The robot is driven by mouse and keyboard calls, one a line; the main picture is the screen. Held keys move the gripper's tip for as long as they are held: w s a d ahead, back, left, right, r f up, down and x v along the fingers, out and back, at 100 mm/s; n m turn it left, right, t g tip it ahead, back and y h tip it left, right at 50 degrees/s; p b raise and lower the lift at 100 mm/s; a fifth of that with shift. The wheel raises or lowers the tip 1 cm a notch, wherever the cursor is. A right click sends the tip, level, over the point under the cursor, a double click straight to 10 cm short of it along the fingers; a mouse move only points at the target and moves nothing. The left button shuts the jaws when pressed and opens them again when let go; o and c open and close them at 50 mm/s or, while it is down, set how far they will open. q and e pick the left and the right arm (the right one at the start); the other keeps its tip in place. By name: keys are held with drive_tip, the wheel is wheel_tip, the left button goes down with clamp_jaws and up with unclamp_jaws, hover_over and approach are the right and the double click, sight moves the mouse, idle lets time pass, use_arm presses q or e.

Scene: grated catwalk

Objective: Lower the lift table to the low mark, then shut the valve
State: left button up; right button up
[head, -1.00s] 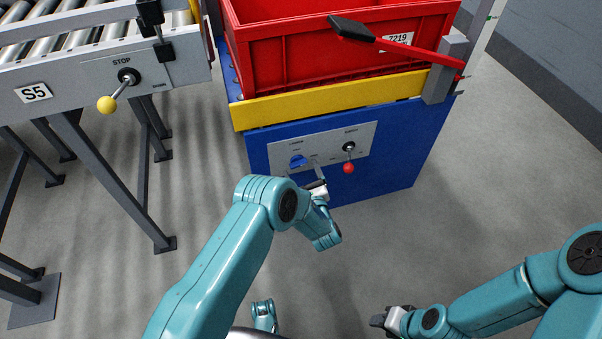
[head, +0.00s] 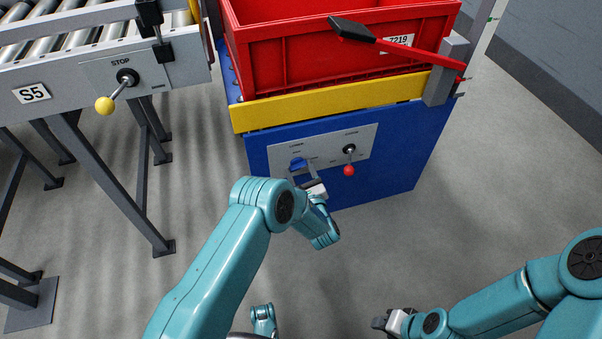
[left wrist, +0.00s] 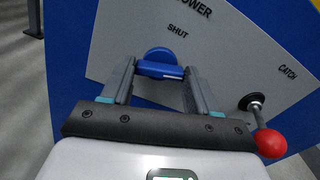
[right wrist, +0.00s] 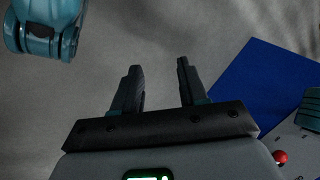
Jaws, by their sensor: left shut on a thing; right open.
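The lift table has a blue body (head: 410,150) with a yellow edge bar (head: 330,103). On its front is a grey panel (head: 325,146) with a blue valve knob (head: 297,164). My left gripper (head: 309,180) is at the panel. In the left wrist view its fingers (left wrist: 160,80) are shut on the bar of the blue knob (left wrist: 160,70), close to the words LOWER and SHUT. A red-balled catch lever (left wrist: 268,140) is right of the knob. My right gripper (right wrist: 160,85) is open and empty, low over the floor. The low mark cannot be made out.
A red crate (head: 290,65) labelled 7219 stands on the table. A red bar with a black grip (head: 350,29) crosses in front of it. A roller conveyor (head: 75,45) with a yellow-balled stop lever (head: 105,105) is at left. Floor right of the table is clear.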

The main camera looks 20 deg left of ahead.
use_arm(q)
drive_tip(key=n+b, duration=0.4)
drive_tip(key=n, duration=0.6)
drive_tip(key=shift+f, duration=0.1)
drive_tip(key=shift+n, duration=2.3)
use_arm(e)
drive_tip(key=shift+t, duration=0.7)
drive_tip(key=shift+w+d+f, duration=0.2)
drive_tip(key=shift+w+f, duration=0.65)
drive_tip(key=shift+f, duration=0.35)
drive_tip(key=shift+w+d+f, duration=0.15)
drive_tip(key=shift+w+f, duration=0.7)
drive_tip(key=shift+f, duration=0.3)
use_arm(q)
drive_tip(key=o, duration=1.1)
drive_tip(key=shift+c, duration=0.2)
